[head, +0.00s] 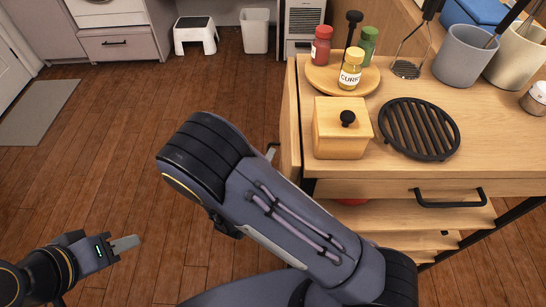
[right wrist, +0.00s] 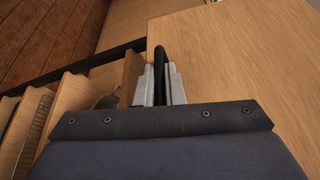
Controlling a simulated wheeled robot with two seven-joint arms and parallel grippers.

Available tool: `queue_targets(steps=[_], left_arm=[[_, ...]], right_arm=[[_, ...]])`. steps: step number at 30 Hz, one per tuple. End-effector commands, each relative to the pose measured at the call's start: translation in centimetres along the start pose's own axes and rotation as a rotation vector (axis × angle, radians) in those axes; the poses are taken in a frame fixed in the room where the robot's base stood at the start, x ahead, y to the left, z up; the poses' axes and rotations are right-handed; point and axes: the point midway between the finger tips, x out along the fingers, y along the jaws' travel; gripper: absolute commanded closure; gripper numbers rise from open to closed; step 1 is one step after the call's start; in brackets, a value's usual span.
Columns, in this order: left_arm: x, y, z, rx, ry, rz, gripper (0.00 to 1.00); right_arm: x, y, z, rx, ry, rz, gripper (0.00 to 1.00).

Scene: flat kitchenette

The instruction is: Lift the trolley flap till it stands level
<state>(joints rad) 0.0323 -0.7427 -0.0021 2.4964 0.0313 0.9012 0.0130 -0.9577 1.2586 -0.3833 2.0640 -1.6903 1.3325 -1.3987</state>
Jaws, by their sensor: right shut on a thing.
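The trolley (head: 480,160) has a pale wooden top. Its flap (head: 290,125) hangs down along the left side in the head view, seen nearly edge-on. In the right wrist view a broad wooden panel, apparently the flap (right wrist: 235,60), fills the right side. My right gripper (right wrist: 161,88) is shut on a black bar, apparently the flap's handle (right wrist: 160,62). In the head view my own right arm hides most of that gripper. My left gripper (head: 125,243) is over the floor at lower left, away from the trolley, its fingers seen side-on.
On the trolley top are a wooden box (head: 340,127), a round black trivet (head: 419,129), a spice tray (head: 323,80) with jars, and utensil pots (head: 464,55). A white stool (head: 195,34) and a bin (head: 255,30) stand at the back.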

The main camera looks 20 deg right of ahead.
Motion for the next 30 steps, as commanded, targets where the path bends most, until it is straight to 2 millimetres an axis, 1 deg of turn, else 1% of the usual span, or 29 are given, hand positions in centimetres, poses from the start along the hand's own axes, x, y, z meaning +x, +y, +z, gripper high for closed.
queue_targets(steps=[1,8,14,18,23,30], left_arm=[[-0.5,0.2,-0.2,0.0,0.0,0.0,0.64],[-2.1,0.9,-1.0,0.0,0.0,0.0,0.64],[-3.4,1.6,-1.7,0.0,0.0,0.0,0.64],[-4.2,1.9,-2.1,0.0,0.0,0.0,0.64],[-5.0,2.3,-2.5,0.0,0.0,0.0,0.64],[-5.9,2.7,-3.0,0.0,0.0,0.0,0.64]], right_arm=[[-0.3,-0.3,0.7,0.027,-0.001,0.013,1.0],[-1.8,-1.0,4.3,0.193,-0.001,0.082,1.0],[-3.4,-2.3,8.0,0.368,-0.002,0.155,1.0],[-4.3,-3.7,10.3,0.491,-0.002,0.207,1.0],[-5.4,-5.6,12.8,0.633,-0.003,0.265,1.0],[-6.7,-9.1,15.8,0.843,-0.004,0.353,1.0]])
